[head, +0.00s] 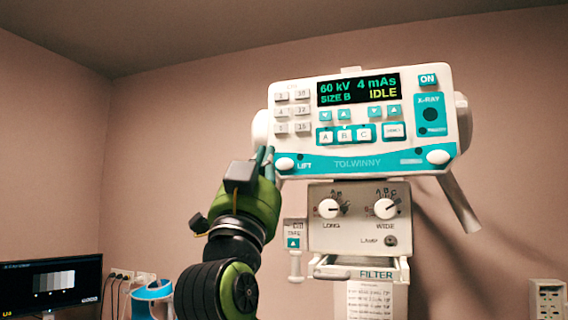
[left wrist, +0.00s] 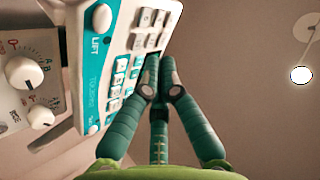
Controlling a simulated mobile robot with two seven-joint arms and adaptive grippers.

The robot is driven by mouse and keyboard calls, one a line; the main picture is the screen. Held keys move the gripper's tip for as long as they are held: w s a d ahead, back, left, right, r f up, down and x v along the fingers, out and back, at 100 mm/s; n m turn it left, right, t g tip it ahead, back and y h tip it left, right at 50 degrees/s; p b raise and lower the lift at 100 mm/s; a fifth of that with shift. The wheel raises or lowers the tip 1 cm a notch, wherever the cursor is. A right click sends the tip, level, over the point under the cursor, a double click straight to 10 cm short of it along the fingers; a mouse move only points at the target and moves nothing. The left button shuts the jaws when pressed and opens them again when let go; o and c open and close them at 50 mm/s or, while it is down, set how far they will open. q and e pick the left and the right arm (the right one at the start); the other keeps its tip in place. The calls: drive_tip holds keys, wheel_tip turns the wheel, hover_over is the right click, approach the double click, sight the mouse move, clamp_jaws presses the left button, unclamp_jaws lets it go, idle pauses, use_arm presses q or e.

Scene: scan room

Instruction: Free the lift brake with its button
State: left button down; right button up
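The control head (head: 365,118) of the X-ray unit is a white and teal panel. Its display reads 60 kV, 4 mAs, SIZE B, IDLE. At its lower left is a white oval button (head: 285,163) beside the word LIFT; the button also shows in the left wrist view (left wrist: 99,17). A small dark dot sits by the word. My left gripper (head: 266,157), green with dark teal fingers, is just left of the button in the head view. In the left wrist view its fingertips (left wrist: 160,70) are together, with nothing between them, apart from the button. My right gripper is out of view.
A matching white oval (head: 438,157) is at the panel's lower right. Below hangs a collimator box (head: 360,220) with two knobs and a FILTER slot. A monitor (head: 50,287) stands low at left. Bare wall lies left of the panel.

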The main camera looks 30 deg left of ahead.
sight(278, 166)
use_arm(q)
drive_tip(key=shift+w+a+p, duration=0.25)
drive_tip(key=shift+w, duration=0.85)
drive_tip(key=shift+w+a+p, duration=0.2)
drive_tip(key=shift+w+a, duration=0.1)
drive_tip(key=shift+w, duration=0.75)
drive_tip(key=shift+w+a+p, duration=0.25)
drive_tip(key=shift+w, duration=0.85)
drive_tip(key=shift+w+a, duration=0.1)
drive_tip(key=shift+w, duration=0.3)
drive_tip(key=shift+w+a, duration=0.1)
drive_tip(key=shift+w, duration=0.3)
drive_tip(key=shift+s, duration=0.1)
drive_tip(key=shift+s+d, duration=0.2)
drive_tip(key=shift+s, duration=0.5)
drive_tip(key=shift+s+f, duration=0.1)
drive_tip(key=shift+s+d+b, duration=0.2)
drive_tip(key=shift+s+b, duration=0.05)
drive_tip(key=shift+s, duration=0.55)
drive_tip(key=shift+s+d+b, duration=0.2)
drive_tip(key=shift+s, duration=0.55)
drive_tip(key=shift+s+d+b, duration=0.2)
drive_tip(key=shift+s+b, duration=0.05)
drive_tip(key=shift+s, duration=0.55)
